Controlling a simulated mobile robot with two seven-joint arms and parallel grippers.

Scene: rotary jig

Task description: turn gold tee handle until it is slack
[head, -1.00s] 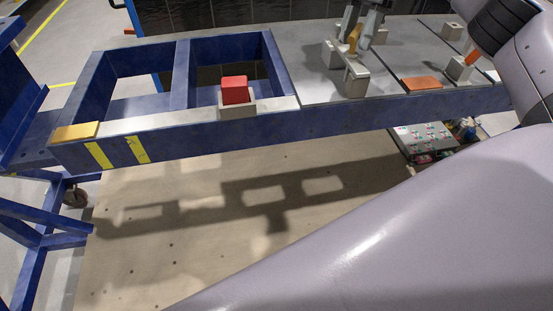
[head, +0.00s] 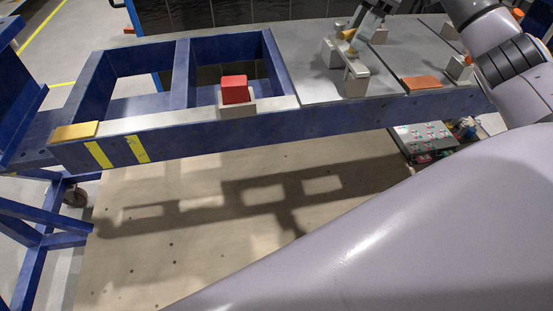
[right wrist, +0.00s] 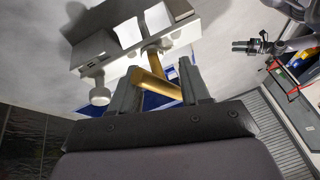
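The gold tee handle (right wrist: 160,84) sits on a pale fixture (right wrist: 128,52) on the grey tabletop. In the head view the handle (head: 347,34) is small and partly covered. My right gripper (right wrist: 162,80) is at the handle, with one finger on each side. The handle's crossbar lies slantwise across the gap between the fingers. Its ends are close to both fingers, but I cannot tell whether they press on it. In the head view the right gripper (head: 362,26) comes down on the handle from the upper right. My left gripper is not in view.
A red block (head: 234,89) sits in a pale holder on the blue frame's (head: 180,75) front rail. An orange plate (head: 422,82) and more pale blocks (head: 459,67) stand to the right. A box with coloured buttons (head: 424,137) is below the table's right end.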

